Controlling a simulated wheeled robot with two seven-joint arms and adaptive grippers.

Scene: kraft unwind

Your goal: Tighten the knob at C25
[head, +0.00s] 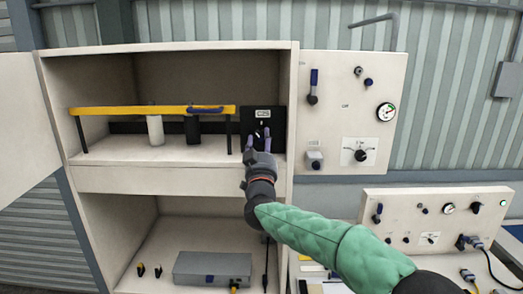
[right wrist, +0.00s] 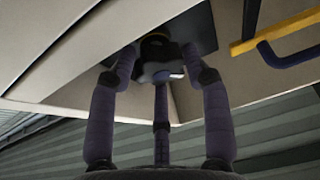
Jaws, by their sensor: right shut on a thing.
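The black panel (head: 277,117) with a small white label stands at the right end of the upper cabinet shelf. The label's print is too small to read surely. My right gripper (head: 260,140) reaches up to this panel, its fingers over the spot below the label. In the right wrist view the fingers are closed around a dark lobed knob (right wrist: 160,72) on the panel's face. The fingers hide most of the knob in the head view. My left gripper is not in view.
A yellow bar (head: 150,111) on black legs runs along the shelf to the left, with a white cylinder (head: 155,130) and a dark block (head: 192,129) under it. The cabinet's side wall is close on the right. A gauge panel (head: 330,120) hangs beyond it.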

